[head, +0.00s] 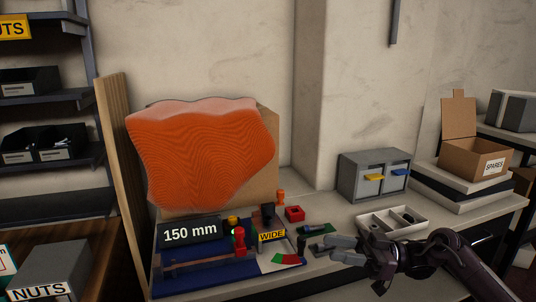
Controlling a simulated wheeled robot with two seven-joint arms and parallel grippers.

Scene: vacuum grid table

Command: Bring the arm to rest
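My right gripper (347,250) comes in from the lower right, over the front of the bench (340,281). Its grey fingers point left, with a gap visible between them, and I see nothing held there. It is just right of the small black and green items near the "WIDE" sign (271,236). My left gripper does not show in the head view.
A blue mat (172,289) with a "150 mm" sign (190,232) lies left. An orange sheet (200,155) stands behind. A divided tray (372,222) is close behind my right arm. A grey drawer cabinet (350,178) and a "SPARES" box (462,158) stand farther back.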

